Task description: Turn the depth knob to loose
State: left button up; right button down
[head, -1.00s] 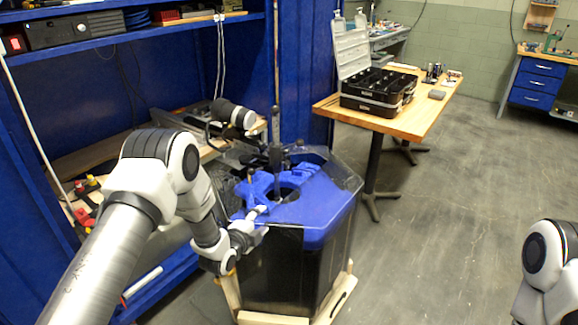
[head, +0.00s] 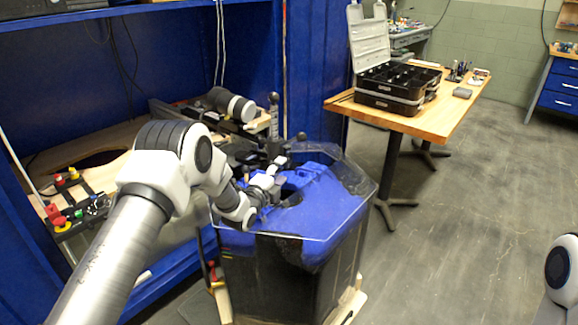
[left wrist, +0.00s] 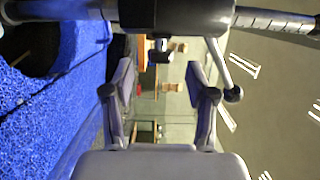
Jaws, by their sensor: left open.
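The blue-topped tank (head: 335,205) stands in the middle of the head view, with a dark upright bracket (head: 272,145) at its far left edge. My left gripper (head: 276,166) is beside this bracket, above the tank's top. In the left wrist view the open fingers (left wrist: 160,85) have nothing held between them. A dark bracket body (left wrist: 180,14) crosses the top of that view. A small dark knob (left wrist: 160,50) hangs below it, centred between the fingers and seemingly just past their tips. Its marking cannot be read. My right gripper is out of view.
A black cylindrical motor (head: 230,103) lies behind the bracket by the blue shelving (head: 310,60). A thin lever with a ball end (left wrist: 232,92) hangs right of the fingers. A wooden table (head: 430,120) with an open case (head: 395,90) stands right; floor there is clear.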

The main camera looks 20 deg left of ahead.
aim_at(285, 166)
pick_arm(q)
jog(key=w, duration=0.5)
jog(key=shift+w+d, duration=0.1)
jog(key=shift+d, duration=0.15)
jog(key=shift+r, duration=0.1)
jog(key=shift+c, duration=1.1)
grip_shut()
jog(key=shift+f+b, duration=0.25)
jog(key=shift+b, duration=0.1)
jog(key=shift+f+t+b, duration=0.15)
jog(key=shift+t+b, duration=0.35)
jog(key=shift+b, duration=0.7)
jog(key=shift+r, duration=0.3)
jog(key=shift+o, duration=1.1)
grip_release()
jog(key=shift+s, duration=0.2)
